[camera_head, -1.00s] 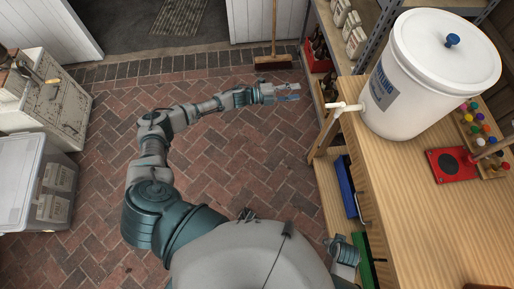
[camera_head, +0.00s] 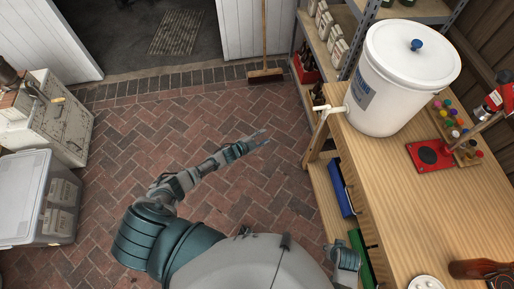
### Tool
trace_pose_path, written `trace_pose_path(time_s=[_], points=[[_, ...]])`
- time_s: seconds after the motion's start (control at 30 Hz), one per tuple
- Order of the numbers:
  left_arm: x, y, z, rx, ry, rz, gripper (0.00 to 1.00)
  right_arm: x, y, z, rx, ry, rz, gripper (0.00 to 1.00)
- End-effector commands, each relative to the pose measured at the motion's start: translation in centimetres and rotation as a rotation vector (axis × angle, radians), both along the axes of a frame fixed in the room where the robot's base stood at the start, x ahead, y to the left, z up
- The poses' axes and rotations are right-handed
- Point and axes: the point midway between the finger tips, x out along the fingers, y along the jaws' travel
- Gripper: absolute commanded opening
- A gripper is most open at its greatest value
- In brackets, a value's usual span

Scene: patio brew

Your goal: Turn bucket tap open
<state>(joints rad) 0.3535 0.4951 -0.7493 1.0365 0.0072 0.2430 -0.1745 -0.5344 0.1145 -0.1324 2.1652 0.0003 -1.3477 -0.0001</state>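The white lidded bucket (camera_head: 390,95) stands at the back left of the wooden bench, with a blue knob (camera_head: 417,45) on its lid. Its white tap (camera_head: 325,109) sticks out to the left past the bench edge. Whether the tap lever is open or shut is too small to tell. My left gripper (camera_head: 265,137) is over the brick floor, left of the tap and clearly apart from it. Its two fingertips are spread, with nothing between them. My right gripper is not in view; only a small part of my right arm shows beside the bench's front.
The wooden bench (camera_head: 420,205) fills the right side. A red bottle capper (camera_head: 432,154) and coloured caps stand right of the bucket. A brown bottle (camera_head: 482,268) lies at the front right. A shelf rack (camera_head: 352,45) is behind. The brick floor (camera_head: 225,115) is open.

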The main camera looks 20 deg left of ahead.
Motion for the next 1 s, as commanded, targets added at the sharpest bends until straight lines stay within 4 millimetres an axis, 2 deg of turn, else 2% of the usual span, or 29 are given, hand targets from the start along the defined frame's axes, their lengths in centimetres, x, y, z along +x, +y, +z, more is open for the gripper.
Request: trace_pose_path(time_s=[0.1, 0.3, 1.0], points=[[-1.0, 0.5, -1.4, -0.011, 0.044, 0.036, 0.4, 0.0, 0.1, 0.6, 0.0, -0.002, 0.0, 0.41], [-2.1, 0.9, -2.9, -0.02, 0.087, 0.072, 0.4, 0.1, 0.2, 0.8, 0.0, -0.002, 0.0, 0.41], [-2.6, 1.0, -3.6, -0.023, 0.105, 0.087, 0.4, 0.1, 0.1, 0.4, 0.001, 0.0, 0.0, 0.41]])
